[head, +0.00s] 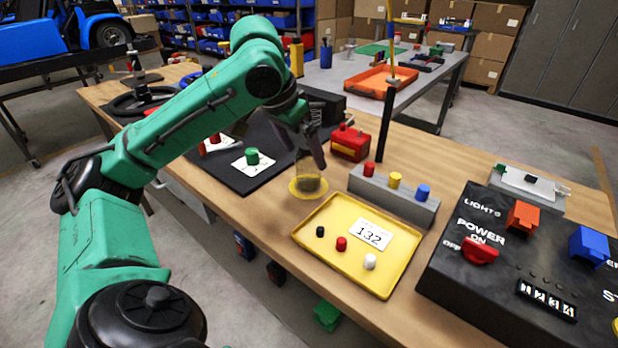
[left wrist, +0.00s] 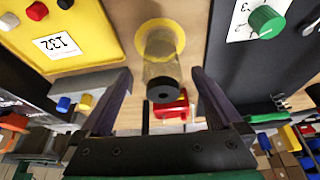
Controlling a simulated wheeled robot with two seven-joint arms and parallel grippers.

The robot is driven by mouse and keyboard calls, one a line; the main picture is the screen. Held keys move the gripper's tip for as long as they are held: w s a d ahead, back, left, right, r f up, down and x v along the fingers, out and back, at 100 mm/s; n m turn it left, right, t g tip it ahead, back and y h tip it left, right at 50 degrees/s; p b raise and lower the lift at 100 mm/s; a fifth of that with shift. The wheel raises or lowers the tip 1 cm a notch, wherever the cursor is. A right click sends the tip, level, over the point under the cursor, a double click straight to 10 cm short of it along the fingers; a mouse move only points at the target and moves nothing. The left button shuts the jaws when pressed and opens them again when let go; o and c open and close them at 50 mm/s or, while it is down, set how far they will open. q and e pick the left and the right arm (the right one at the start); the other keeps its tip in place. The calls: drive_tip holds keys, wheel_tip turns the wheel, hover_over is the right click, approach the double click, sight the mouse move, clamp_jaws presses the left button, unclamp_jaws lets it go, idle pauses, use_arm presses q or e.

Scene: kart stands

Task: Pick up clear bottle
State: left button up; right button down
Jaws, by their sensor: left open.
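My left gripper (head: 308,148) is open at the bottle's top. In the left wrist view, its fingers (left wrist: 161,84) are spread to either side of the bottle, with gaps visible on both sides. My right gripper is not in view.
A yellow tray (head: 318,256) with small pegs and a card lies just right of the bottle. A black panel with a green knob (head: 252,157) lies to its left. Behind are a red box (head: 350,143) and a grey block with colored buttons (head: 408,203).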

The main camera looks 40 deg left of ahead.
sight(312, 171)
use_arm(q)
drive_tip(key=b+x, duration=0.1)
drive_tip(key=x, duration=0.7)
drive_tip(key=shift+w+a, duration=0.15)
drive_tip(key=shift+r, duration=0.15)
drive_tip(key=c, duration=1.4)
